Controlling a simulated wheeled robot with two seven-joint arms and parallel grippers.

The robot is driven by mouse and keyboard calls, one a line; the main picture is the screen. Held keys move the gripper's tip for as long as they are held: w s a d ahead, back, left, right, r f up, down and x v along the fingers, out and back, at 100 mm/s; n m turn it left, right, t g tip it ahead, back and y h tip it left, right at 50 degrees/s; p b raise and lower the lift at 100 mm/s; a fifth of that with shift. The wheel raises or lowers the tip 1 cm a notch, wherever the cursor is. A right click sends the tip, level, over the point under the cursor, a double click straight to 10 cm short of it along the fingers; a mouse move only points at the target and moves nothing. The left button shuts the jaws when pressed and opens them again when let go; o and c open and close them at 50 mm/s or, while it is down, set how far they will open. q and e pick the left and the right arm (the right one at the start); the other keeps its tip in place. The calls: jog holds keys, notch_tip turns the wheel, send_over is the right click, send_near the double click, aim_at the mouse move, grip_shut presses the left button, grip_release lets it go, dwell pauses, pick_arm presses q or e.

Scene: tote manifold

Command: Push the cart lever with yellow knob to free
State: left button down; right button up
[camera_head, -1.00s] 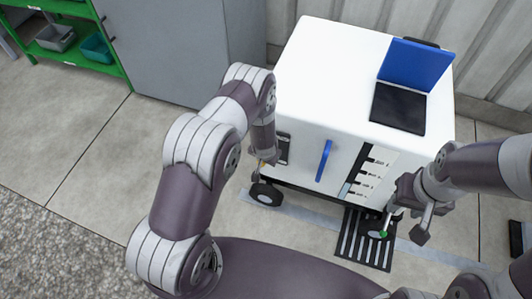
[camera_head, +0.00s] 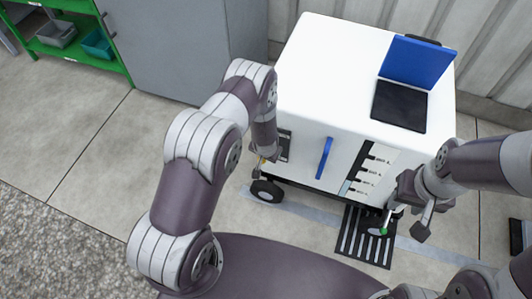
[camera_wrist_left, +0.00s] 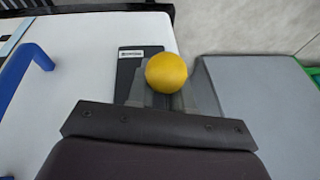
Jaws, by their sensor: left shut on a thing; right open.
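The white cart (camera_head: 325,75) stands in front of me. The yellow knob (camera_wrist_left: 166,73) shows large in the left wrist view, between the fingers of my left gripper (camera_wrist_left: 165,92), which is shut on it. The lever's shaft is hidden there. A dark plate (camera_wrist_left: 127,72) on the cart side lies behind the knob. In the head view my left gripper (camera_head: 261,158) is small and partly hidden at the cart's left front edge, beside the dark plate (camera_head: 285,146). My right gripper (camera_head: 385,224) is open near the cart's lower right front, above a floor grate.
A blue handle (camera_head: 324,157) sticks out from the cart front. A blue and black folding panel (camera_head: 415,65) sits on top. A grey cabinet (camera_head: 175,45) and a green shelf (camera_head: 75,50) stand at the left.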

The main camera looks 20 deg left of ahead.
pick_arm(q)
jog(key=c, duration=1.1)
grip_release()
jog(key=shift+s+a+f, duration=0.2)
jog(key=shift+s+a, duration=0.05)
jog(key=shift+s, duration=0.2)
jog(key=shift+w+r, duration=0.1)
jog(key=shift+d+r, duration=0.1)
jog(key=shift+r, duration=0.3)
jog(key=p+v, duration=0.3)
jog(key=v, duration=0.9)
jog(key=shift+f, duration=0.1)
